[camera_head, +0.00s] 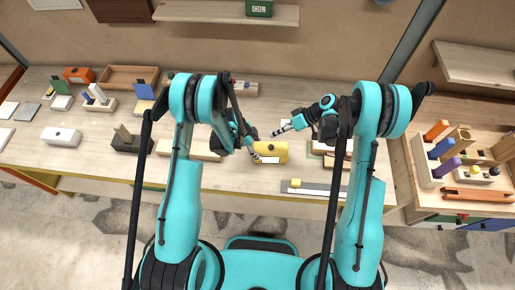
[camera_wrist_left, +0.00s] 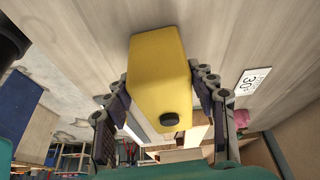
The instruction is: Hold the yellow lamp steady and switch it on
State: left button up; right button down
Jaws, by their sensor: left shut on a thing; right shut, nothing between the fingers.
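The yellow lamp (camera_head: 271,149) is a box-like block on the table near its front edge, with a small dark knob on it. In the left wrist view the lamp (camera_wrist_left: 158,75) fills the space between the two fingers, and its round black knob (camera_wrist_left: 169,119) is plain. My left gripper (camera_head: 254,145) is shut on the lamp from its left side. My right gripper (camera_head: 277,132) is shut and empty, its fingertips just behind and above the lamp at its right. I cannot tell whether they touch it. No light shows on the lamp.
Wooden blocks (camera_head: 189,150) stand left of the lamp, and wooden pieces (camera_head: 335,162) lie to its right. A grey strip with a yellow block (camera_head: 314,189) lies at the front edge. A white label (camera_wrist_left: 251,81) marked 30 lies on the tabletop.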

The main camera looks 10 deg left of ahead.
pick_arm(q)
jog(key=o, duration=2.2)
jog(key=shift+v, duration=2.55)
jog(key=v, duration=1.2)
jog(key=shift+d, duration=0.1)
jog(key=shift+w, duration=0.1)
